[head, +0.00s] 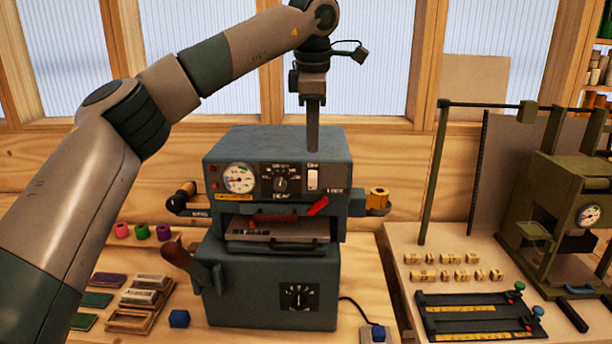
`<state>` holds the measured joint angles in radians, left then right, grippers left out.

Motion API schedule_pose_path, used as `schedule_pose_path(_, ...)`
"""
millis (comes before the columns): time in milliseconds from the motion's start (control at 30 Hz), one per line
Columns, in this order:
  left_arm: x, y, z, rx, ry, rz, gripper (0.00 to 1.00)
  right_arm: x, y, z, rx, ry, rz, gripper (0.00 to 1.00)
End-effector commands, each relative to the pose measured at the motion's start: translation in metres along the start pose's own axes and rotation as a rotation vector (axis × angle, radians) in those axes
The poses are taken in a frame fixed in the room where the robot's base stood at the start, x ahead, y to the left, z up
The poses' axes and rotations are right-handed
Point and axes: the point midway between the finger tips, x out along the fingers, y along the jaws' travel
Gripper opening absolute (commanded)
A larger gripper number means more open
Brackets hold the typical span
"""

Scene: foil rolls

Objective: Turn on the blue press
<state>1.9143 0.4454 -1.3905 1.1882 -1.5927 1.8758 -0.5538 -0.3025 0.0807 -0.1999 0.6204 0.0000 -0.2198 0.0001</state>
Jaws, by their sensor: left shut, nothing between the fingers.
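The blue-grey press (270,270) stands on the wooden bench in the middle of the head view. Its upper front panel has a round gauge (239,178), a black dial (281,184) and a white switch (312,179) at the right. A red handle (318,206) sticks out below the switch. A second dial (299,297) is on the lower body. My left gripper (313,148) points down over the top of the press, shut and empty, with its tips just above the switch in the picture. I cannot tell whether it touches the press. My right gripper is not in view.
A green press (570,200) stands on the right bench, with small brass type blocks and a black tray (480,315) in front. Colored rolls (142,231), stamp plates (140,297) and a blue block (179,318) lie to the left. A small cabled box (378,333) sits at the front.

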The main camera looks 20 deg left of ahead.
Motion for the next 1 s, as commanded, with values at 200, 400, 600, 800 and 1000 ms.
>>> schedule_pose_path(200,0.002,0.0,-0.001,0.0,0.001,0.0,0.0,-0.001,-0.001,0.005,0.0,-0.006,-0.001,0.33)
schedule_pose_path(400,0.014,0.001,-0.001,0.0,0.001,-0.001,0.0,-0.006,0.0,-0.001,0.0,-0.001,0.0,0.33)
schedule_pose_path(600,0.04,0.0,-0.001,0.0,0.002,-0.003,0.0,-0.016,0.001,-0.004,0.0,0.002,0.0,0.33)
schedule_pose_path(800,0.075,0.0,-0.001,0.001,0.002,-0.004,0.0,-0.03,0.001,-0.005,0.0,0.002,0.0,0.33)
schedule_pose_path(1000,0.102,0.009,-0.001,-0.003,0.001,-0.003,0.0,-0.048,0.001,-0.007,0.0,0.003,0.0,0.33)
